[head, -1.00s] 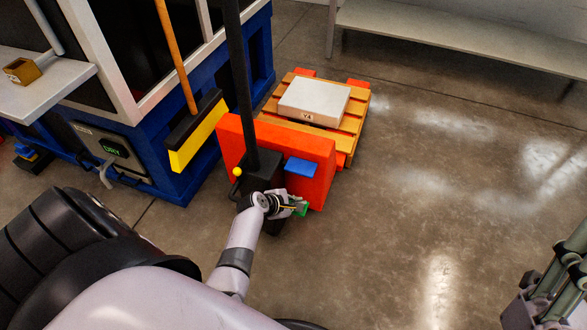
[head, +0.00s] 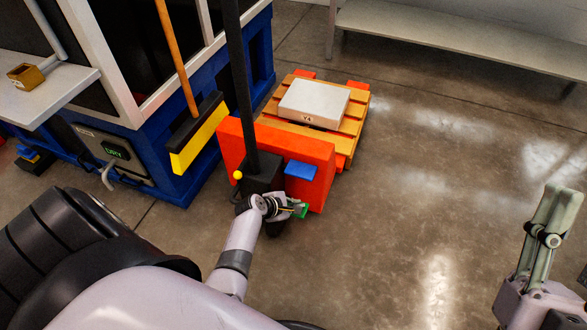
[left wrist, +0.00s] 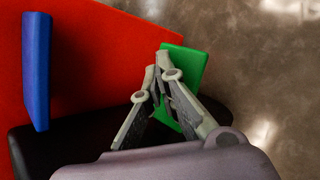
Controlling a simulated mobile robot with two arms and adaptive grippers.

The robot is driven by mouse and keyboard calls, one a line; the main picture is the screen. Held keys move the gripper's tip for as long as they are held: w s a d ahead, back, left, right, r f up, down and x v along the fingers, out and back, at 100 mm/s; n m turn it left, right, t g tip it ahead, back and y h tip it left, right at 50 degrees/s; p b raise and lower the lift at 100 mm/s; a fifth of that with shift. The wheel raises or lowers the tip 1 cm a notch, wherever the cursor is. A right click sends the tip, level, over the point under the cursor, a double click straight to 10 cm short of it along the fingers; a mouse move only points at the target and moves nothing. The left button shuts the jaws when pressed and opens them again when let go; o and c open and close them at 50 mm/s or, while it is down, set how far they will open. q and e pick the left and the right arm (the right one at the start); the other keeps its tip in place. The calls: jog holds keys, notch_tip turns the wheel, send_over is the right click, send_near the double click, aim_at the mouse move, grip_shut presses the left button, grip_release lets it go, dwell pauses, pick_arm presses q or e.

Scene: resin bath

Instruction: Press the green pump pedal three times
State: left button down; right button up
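The green pump pedal (head: 302,211) sits low on the near side of an orange-red pallet truck (head: 292,148), beside its black base. It also shows in the left wrist view (left wrist: 185,70), partly hidden by my fingers. My left gripper (head: 292,207) is at the pedal; in the left wrist view its fingertips (left wrist: 157,66) meet in front of the green face, with nothing seen between them. I cannot tell whether they touch it or how far it is pressed. My right gripper (head: 565,190) is raised at the right edge, away from the truck; its opening is unclear.
A blue pedal (head: 300,171) sticks out near the green one. The truck's black handle (head: 240,80) rises on the left. Behind is a wooden pallet (head: 349,124) with a pale block (head: 314,101). A blue-framed machine (head: 160,170) stands left. Floor on the right is clear.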

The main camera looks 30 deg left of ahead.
pick_arm(q)
jog(key=shift+s+a+r+p, duration=0.2)
jog(key=shift+a, duration=0.2)
jog(key=shift+s+a+r+p, duration=0.15)
jog(key=shift+a+r+p, duration=0.05)
jog(key=shift+a, duration=0.15)
pick_arm(e)
jog(key=w+f, duration=0.1)
jog(key=w+g, duration=0.1)
jog(key=w+f+g+h, duration=0.1)
jog(key=shift+a+f, duration=0.25)
jog(key=shift+f, duration=0.1)
